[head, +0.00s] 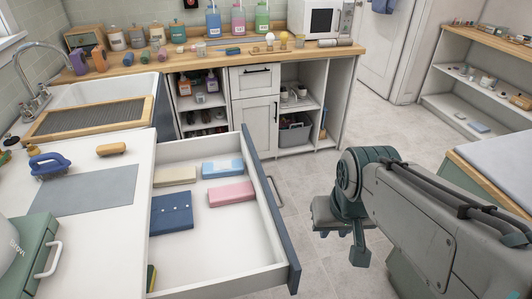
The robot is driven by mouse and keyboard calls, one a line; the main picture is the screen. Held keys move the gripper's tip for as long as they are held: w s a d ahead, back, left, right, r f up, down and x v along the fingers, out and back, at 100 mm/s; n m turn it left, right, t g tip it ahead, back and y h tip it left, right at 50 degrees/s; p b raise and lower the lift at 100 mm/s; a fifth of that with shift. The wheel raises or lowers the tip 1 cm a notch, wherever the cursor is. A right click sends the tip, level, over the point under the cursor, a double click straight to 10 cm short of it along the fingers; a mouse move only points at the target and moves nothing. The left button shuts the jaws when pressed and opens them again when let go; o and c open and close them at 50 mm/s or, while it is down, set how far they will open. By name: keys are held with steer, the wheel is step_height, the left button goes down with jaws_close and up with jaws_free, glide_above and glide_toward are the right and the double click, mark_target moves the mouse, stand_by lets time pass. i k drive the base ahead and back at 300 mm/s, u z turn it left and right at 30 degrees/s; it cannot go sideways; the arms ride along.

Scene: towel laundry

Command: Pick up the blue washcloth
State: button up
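A dark blue folded cloth (171,213) lies flat in the open drawer (225,272), at the left side. It looks like the blue washcloth, with small marks on its top. A light blue and white folded piece (222,169) lies farther back in the same drawer, with a pink one (231,194) in front of it and a cream one (174,176) to its left. My gripper (345,243) hangs over the floor to the right of the drawer, apart from every cloth. Its fingers point down and I see nothing held, but their gap is unclear.
The drawer front (267,205) stands out between my gripper and the cloths. The drawer's front floor is mostly bare. A white-topped table (500,160) stands right.

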mark_target(224, 168)
steer(key=z, duration=1.6)
steer(key=i, duration=1.05)
steer(key=u, duration=3)
